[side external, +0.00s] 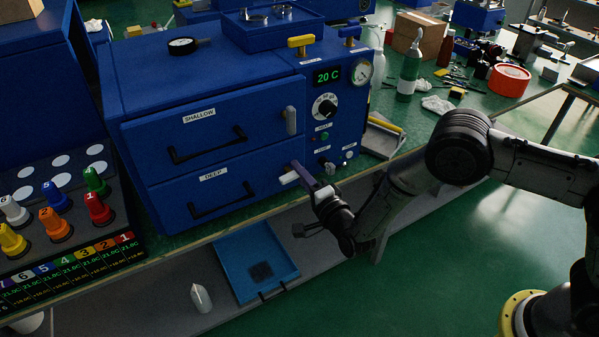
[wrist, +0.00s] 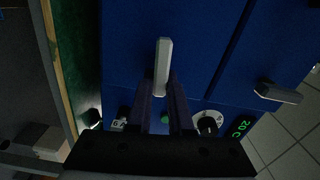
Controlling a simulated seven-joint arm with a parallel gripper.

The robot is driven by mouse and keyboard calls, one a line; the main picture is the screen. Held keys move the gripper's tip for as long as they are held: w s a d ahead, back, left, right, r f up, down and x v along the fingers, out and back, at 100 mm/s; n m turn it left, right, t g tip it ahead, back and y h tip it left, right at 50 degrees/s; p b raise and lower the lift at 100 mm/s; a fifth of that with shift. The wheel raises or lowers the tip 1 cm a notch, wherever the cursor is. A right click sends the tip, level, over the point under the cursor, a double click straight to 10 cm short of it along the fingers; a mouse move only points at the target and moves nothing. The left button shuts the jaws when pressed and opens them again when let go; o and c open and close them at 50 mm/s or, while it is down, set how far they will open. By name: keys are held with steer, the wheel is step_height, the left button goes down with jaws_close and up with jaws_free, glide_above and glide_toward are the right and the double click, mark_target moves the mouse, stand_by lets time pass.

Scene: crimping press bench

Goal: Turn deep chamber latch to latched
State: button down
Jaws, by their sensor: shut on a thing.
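The deep chamber latch (side external: 289,178) is a pale grey handle at the right edge of the DEEP drawer (side external: 213,190). It lies roughly sideways across the blue front, and it also shows in the wrist view (wrist: 163,58). My gripper (side external: 299,174) comes from the lower right, its two dark fingers on either side of the latch's near end in the wrist view (wrist: 162,85). It is shut on the latch, and the fingers hide part of that end. The DEEP drawer looks closed.
The SHALLOW drawer (side external: 195,130) above has its own grey latch (side external: 291,120), standing upright. Right of the latches are a knob (side external: 325,108), a 20 C display (side external: 327,76) and small buttons. A blue tray (side external: 257,262) lies below the bench edge.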

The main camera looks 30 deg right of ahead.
steer(key=c, duration=0.8)
jaws_free()
steer(key=s, duration=1.4)
steer(key=shift+w, duration=0.1)
